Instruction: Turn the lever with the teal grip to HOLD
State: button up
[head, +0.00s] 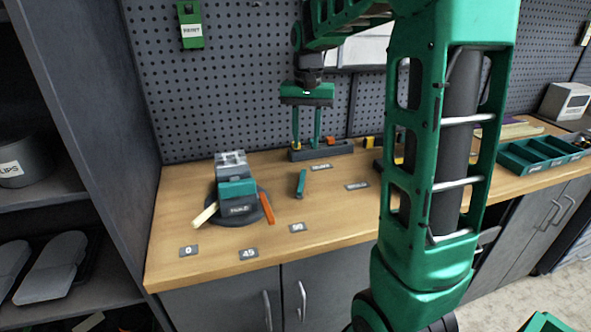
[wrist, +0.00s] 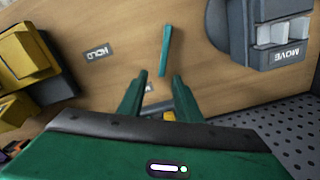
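The teal grip (head: 301,183) is a short slim bar near the middle of the bench; I cannot make out its lever's pivot. It shows as a teal bar in the wrist view (wrist: 165,50), ahead of the fingertips. A small tag (head: 357,186) lies to its right; its wrist-view counterpart (wrist: 97,52) appears upside down and seems to read HOLD. Another tag (head: 321,167) lies behind the grip, unreadable. My gripper (head: 306,146) points down, behind and above the grip. In the wrist view my gripper (wrist: 160,74) is open, with nothing between its fingers.
A round-based device (head: 237,208) with cream and orange arms stands left, beside tags marked 0, 45 and 90. A dark rail (head: 335,151) lies near the pegboard (head: 240,80). Green trays (head: 540,150) sit right. The front middle of the bench is clear.

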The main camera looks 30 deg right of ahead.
aim_at(303, 176)
jog(key=f, duration=1)
jog(key=shift+a, duration=0.4)
